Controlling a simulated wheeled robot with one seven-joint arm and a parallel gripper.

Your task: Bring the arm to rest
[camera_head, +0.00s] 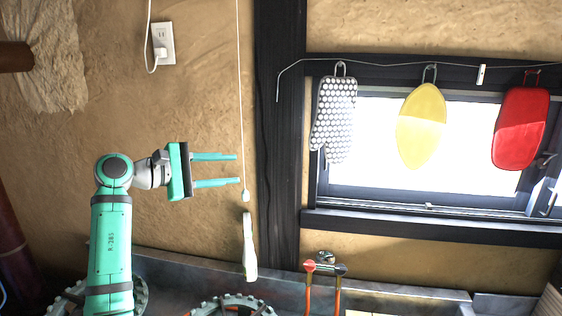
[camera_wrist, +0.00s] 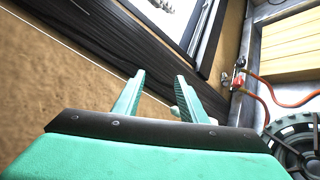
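My gripper (camera_head: 238,169) is raised in front of the clay wall, at the left of the head view, pointing right. Its two green fingers are apart, with nothing between them that I can see held. In the wrist view my gripper (camera_wrist: 158,92) also shows its fingers spread, with the dark wooden post behind them. A white pull cord with a small knob (camera_head: 245,196) hangs close to the fingertips in the head view. I cannot tell whether the lower finger touches it.
A white handle-like object (camera_head: 249,248) hangs below the knob. A dotted mitt (camera_head: 335,118), a yellow mitt (camera_head: 421,127) and a red mitt (camera_head: 519,128) hang before the window. An outlet (camera_head: 163,42) is on the wall.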

